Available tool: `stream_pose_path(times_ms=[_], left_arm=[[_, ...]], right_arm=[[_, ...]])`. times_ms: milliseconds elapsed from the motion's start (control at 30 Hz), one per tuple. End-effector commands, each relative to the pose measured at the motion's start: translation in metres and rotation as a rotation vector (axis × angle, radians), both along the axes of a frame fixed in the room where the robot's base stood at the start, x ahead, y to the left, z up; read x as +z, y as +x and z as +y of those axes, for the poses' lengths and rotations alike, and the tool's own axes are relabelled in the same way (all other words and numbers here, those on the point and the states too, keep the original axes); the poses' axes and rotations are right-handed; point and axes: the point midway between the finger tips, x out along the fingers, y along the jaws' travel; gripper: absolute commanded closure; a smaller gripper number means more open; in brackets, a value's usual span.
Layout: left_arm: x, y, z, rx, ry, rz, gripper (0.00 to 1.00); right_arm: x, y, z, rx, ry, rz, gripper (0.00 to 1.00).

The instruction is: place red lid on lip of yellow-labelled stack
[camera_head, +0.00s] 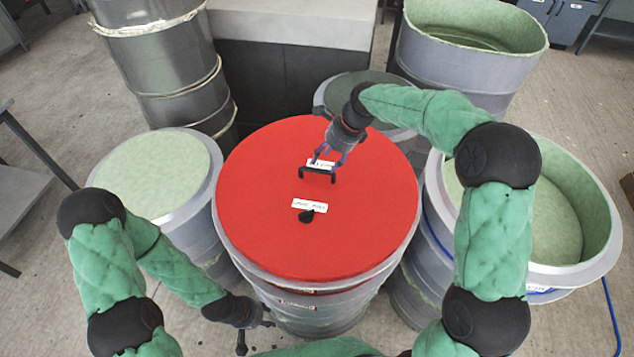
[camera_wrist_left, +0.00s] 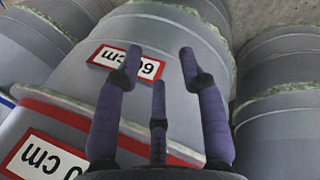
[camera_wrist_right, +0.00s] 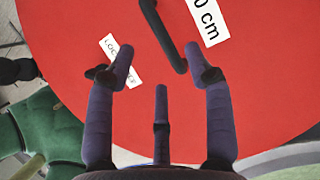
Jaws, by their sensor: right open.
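The round red lid (camera_head: 260,180) lies on top of the central grey stack (camera_head: 310,318), with a black bar handle (camera_head: 318,174), a black knob (camera_head: 306,216) and white labels. My right gripper (camera_head: 325,158) is open just above the lid at the handle; I cannot tell whether it touches. In the right wrist view the handle (camera_wrist_right: 160,38) lies ahead of the open fingers (camera_wrist_right: 162,72). My left gripper (camera_head: 258,326) is low in front of the central stack. Its fingers (camera_wrist_left: 160,60) are open and empty, facing grey moulds with red-bordered cm labels (camera_wrist_left: 115,62). I see no yellow label.
A stack with a pale green top (camera_head: 155,172) stands left. A wide open mould (camera_head: 600,215) stands right, partly behind my right arm. Behind are a darker-topped mould (camera_head: 372,83), a tall grey drum (camera_head: 165,60) and an oval tub (camera_head: 470,65). A blue cable (camera_head: 612,310) lies right.

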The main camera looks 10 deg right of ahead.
Motion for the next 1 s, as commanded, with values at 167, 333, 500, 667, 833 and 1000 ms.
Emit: stream_pose_path(times_ms=[167,333,500,667,833,1000], left_arm=[[-0.008,0.000,0.000,0.000,0.000,0.000,0.60],[-0.011,0.000,0.000,0.000,0.000,0.000,0.60],[-0.022,0.000,0.000,0.000,0.000,0.000,0.60],[-0.028,0.000,0.000,0.000,0.000,0.000,0.60],[-0.028,0.000,0.000,0.000,0.000,0.000,0.60],[-0.028,0.000,0.000,0.000,0.000,0.000,0.60]], right_arm=[[-0.023,0.003,0.008,0.001,0.000,0.002,0.47],[-0.032,0.005,0.012,0.001,0.001,0.002,0.47],[-0.054,0.008,0.019,0.002,0.000,0.003,0.47],[-0.071,0.012,0.026,0.001,0.000,0.000,0.47],[-0.072,0.012,0.027,0.001,0.000,0.000,0.47],[-0.072,0.012,0.027,0.001,0.000,0.000,0.70]])
